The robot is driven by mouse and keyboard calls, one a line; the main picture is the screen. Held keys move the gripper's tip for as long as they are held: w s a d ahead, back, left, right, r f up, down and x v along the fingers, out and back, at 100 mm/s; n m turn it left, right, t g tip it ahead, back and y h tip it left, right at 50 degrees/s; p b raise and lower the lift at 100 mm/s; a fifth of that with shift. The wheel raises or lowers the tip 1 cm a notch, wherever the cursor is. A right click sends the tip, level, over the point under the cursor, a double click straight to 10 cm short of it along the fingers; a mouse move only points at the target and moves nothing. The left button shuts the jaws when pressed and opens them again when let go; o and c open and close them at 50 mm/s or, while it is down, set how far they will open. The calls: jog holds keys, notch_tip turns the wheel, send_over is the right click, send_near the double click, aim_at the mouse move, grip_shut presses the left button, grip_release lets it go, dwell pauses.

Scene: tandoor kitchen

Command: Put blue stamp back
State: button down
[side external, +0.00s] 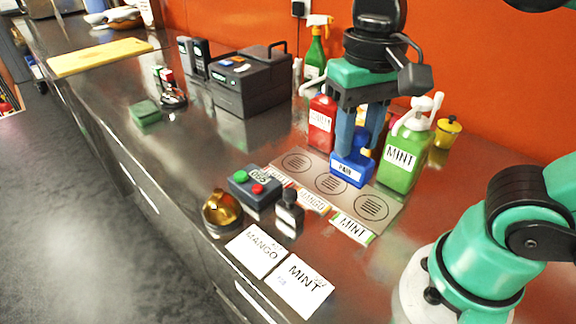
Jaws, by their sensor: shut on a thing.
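The blue stamp (351,171), a blue block with a white label that seems to read PAID, is upright below my gripper (362,138). My gripper points down and is shut on its upper part, between two blue fingers. The stamp overlaps the back edge of the grey mat (384,217) in the picture; I cannot tell whether it touches the surface. A small dark stand (174,98) with red and green pieces is at the back left. A green pad (146,113) lies in front of it.
A red bottle (321,123) and green MINT bottle (403,152) flank the stamp closely. A button box (254,188), golden bell (222,210), small black bottle-like item (289,214) and MANGO (257,250) and MINT (302,286) cards are in front. The counter's left middle is clear.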

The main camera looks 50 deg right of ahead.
aim_at(356, 148)
notch_tip(356, 148, down, 16)
jog(key=shift+f, duration=0.1)
dwell(0.6)
jog(key=c, duration=0.5)
grip_release()
jog(key=shift+c, duration=0.2)
notch_tip(356, 148, up, 12)
jog(key=shift+f, duration=0.1)
jog(key=w+d+f+n+t, duration=0.2)
jog(key=w+d+n+t, duration=0.2)
jog(key=w+t, duration=0.3)
jog(key=shift+w+d+f+n, duration=0.15)
jog(key=shift+w+n, duration=0.15)
jog(key=shift+w, duration=0.25)
